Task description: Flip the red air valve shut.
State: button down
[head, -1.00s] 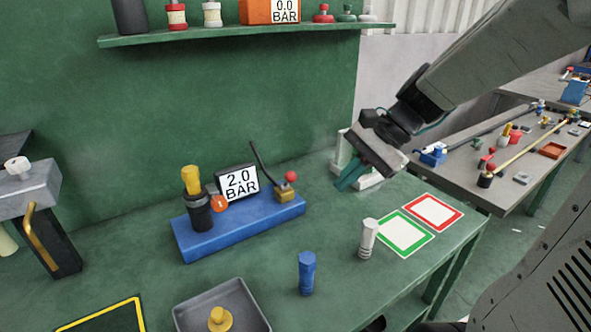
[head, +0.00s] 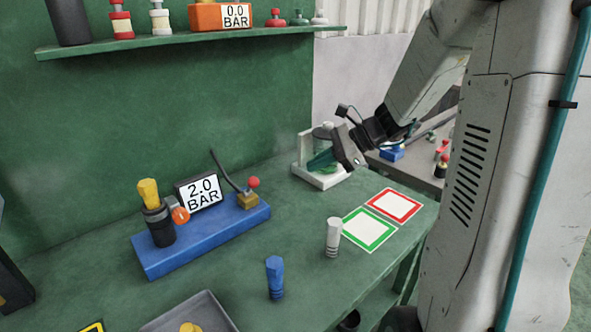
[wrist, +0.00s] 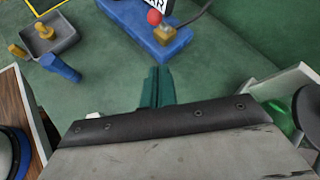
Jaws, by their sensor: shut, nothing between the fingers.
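The red air valve has a red ball (head: 253,182) on a small brass body (head: 248,200), at the right end of a blue block (head: 205,238). A thin dark hose or rod rises from the brass body, leaning left. In the wrist view the red ball (wrist: 155,17) and brass body (wrist: 166,34) are at the top, ahead of the fingertips. My gripper (head: 318,163) has teal fingers held together with nothing in them. It is above the bench, right of the valve and apart from it; its fingers also show in the wrist view (wrist: 157,75).
The block carries a yellow-topped black regulator (head: 161,225) and a display reading 2.0 BAR (head: 201,193). A white holder (head: 323,178) stands behind my fingers. A white peg (head: 333,237) and blue peg (head: 275,277) stand in front. A shelf (head: 190,41) is above.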

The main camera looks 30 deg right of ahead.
aim_at(251, 185)
jog(key=a+r+x, duration=0.1)
jog(key=r+x, duration=0.1)
jog(key=x, duration=0.9)
jog(key=shift+w+a, duration=0.25)
jog(key=shift+a, duration=0.4)
jog(key=shift+d, duration=0.1)
